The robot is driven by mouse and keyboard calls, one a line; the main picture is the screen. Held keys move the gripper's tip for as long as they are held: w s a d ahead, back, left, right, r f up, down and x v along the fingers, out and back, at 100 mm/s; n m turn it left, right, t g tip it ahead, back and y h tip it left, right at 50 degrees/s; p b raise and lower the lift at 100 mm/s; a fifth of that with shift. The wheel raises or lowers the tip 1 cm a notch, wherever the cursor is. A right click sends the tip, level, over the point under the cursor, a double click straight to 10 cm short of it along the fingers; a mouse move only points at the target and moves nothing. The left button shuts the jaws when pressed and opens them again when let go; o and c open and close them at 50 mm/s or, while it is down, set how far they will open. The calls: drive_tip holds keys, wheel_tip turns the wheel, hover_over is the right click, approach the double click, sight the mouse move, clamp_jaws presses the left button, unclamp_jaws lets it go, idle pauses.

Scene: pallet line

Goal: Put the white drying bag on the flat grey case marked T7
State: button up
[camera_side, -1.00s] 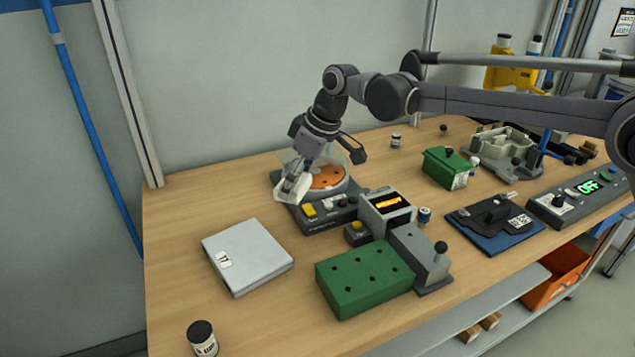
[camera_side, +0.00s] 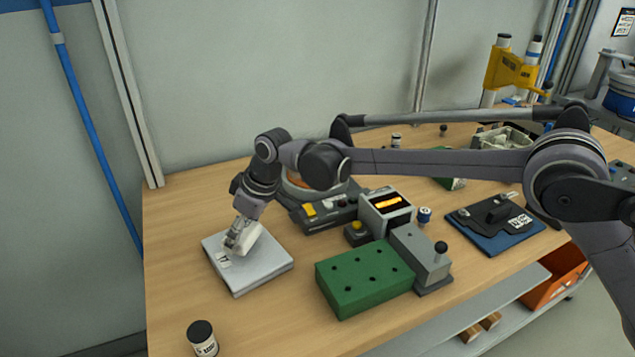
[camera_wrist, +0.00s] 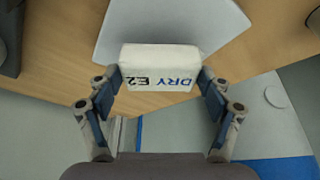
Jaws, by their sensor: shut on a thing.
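The flat grey case (camera_side: 262,271) lies on the wooden table at the left, with a small label reading "T7" or similar near its left edge. It also shows in the wrist view (camera_wrist: 115,32), behind the bag. The white drying bag (camera_wrist: 160,65), printed "DRY E2", is held between both fingertips in the wrist view. My gripper (camera_side: 236,240) is shut on the bag (camera_side: 252,238) over the case in the side view. Whether the bag touches the case cannot be told. My gripper also shows in the wrist view (camera_wrist: 160,82).
A green block with holes (camera_side: 365,278) stands right of the case. Behind it are a lit display box (camera_side: 387,212) and a device with a yellow button (camera_side: 318,212). A dark-capped jar (camera_side: 202,339) stands at the front left. Bare table surrounds the case's front.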

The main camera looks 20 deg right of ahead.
drive_tip(key=shift+f, duration=1.1)
drive_tip(key=shift+f, duration=0.15)
drive_tip(key=o, duration=1.1)
